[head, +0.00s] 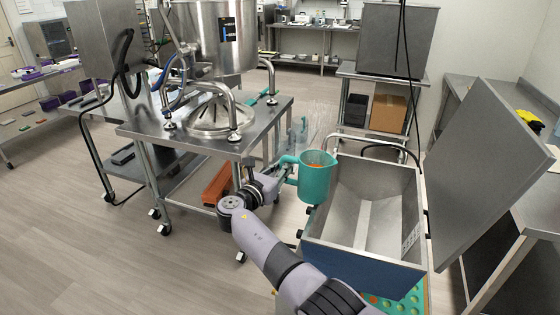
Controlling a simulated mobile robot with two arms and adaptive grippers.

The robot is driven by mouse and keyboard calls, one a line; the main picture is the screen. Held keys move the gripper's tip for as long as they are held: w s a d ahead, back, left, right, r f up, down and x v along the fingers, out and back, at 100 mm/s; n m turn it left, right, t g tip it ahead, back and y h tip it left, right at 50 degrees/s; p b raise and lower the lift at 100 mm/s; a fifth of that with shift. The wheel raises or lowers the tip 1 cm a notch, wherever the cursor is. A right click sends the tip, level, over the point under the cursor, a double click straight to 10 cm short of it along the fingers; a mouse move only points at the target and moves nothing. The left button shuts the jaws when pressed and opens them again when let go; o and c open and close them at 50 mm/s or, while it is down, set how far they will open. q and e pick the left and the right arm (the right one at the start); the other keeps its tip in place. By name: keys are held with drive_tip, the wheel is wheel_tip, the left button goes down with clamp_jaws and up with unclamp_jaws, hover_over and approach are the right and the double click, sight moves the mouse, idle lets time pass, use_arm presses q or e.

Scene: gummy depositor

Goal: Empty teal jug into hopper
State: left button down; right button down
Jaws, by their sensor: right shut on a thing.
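The teal jug (315,184) is held about upright, with something orange showing at its open top. My right gripper (284,172) is shut on the jug at its handle side, left of the body. The hopper (345,228) is an open steel bin with sloping inner walls, just right of the jug. The jug overlaps the hopper's left rim in the head view; I cannot tell whether they touch. The hopper's inside looks empty where it shows. My left gripper is not in view.
A large steel lid panel (490,170) stands tilted open right of the hopper. A green tray (408,303) with round spots shows below the hopper. A steel cart (190,143) with a kettle (212,45) stands at left. Open floor (80,230) lies at lower left.

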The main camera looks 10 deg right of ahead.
sight(291, 158)
drive_tip(key=shift+s+r, duration=0.15)
drive_tip(key=shift+r, duration=0.3)
drive_tip(key=shift+s+d+r+m+p, duration=0.15)
drive_tip(key=shift+r+m+p, duration=0.15)
drive_tip(key=shift+p, duration=0.15)
drive_tip(key=shift+s+d+r, duration=0.1)
drive_tip(key=shift+d+r+m+p, duration=0.15)
drive_tip(key=shift+r+m+p, duration=0.2)
drive_tip(key=shift+p, duration=0.2)
drive_tip(key=shift+s+d+r+m+p, duration=0.2)
drive_tip(key=shift+d+r+m+p, duration=0.1)
drive_tip(key=shift+r+m+p, duration=0.15)
drive_tip(key=shift+d+r, duration=0.1)
drive_tip(key=shift+s+d+r+m+p, duration=0.2)
drive_tip(key=shift+d+r+m+p, duration=0.1)
drive_tip(key=shift+p, duration=0.2)
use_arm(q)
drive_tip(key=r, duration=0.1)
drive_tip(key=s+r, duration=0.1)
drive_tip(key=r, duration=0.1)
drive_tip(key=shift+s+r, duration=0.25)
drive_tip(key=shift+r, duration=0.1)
use_arm(e)
drive_tip(key=shift+f, duration=0.1)
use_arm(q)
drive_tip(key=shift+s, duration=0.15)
use_arm(e)
drive_tip(key=shift+a, duration=0.1)
